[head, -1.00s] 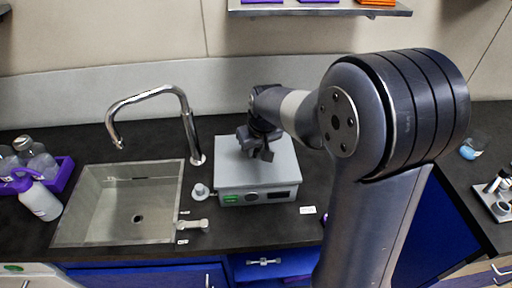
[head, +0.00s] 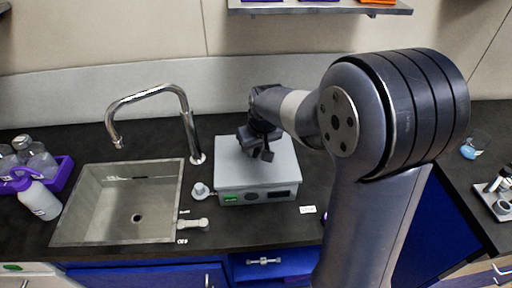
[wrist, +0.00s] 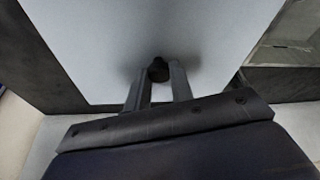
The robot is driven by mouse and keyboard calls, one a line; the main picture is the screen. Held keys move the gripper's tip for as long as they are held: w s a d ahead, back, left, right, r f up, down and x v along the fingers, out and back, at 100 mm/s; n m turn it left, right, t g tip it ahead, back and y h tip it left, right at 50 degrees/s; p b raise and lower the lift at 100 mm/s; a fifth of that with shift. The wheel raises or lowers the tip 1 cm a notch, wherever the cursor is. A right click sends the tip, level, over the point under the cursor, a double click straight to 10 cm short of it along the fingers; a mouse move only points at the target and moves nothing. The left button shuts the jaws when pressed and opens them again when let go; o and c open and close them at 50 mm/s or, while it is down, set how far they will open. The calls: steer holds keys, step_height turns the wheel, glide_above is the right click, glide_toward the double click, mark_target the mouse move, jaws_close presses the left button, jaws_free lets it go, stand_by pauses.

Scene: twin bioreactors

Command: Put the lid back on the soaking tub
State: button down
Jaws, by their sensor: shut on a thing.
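The soaking tub (head: 236,196) is a grey box with a green label and a dark panel on its front, standing on the counter right of the sink. Its flat pale grey lid (head: 283,165) lies on top of it, covering it as far as I can see. In the wrist view the lid (wrist: 150,35) fills most of the picture, with a small dark knob (wrist: 158,70) on it. My gripper (wrist: 160,80) is shut on the knob. In the head view my gripper (head: 260,150) is over the lid and hides part of it. Whether the lid is fully seated cannot be told.
A sink (head: 120,205) with a tall curved tap (head: 188,130) is to the left. A purple tray (head: 62,172) with bottles stands beyond it. A small white label (head: 307,209) lies right of the tub. A shelf (head: 320,8) hangs above.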

steer(key=c, duration=1.1)
jaws_free()
steer(key=shift+c, duration=0.2)
steer(key=shift+o, duration=0.3)
steer(key=o, duration=0.4)
steer(key=shift+r+p, duration=2.65)
steer(key=shift+r, duration=0.9)
jaws_close()
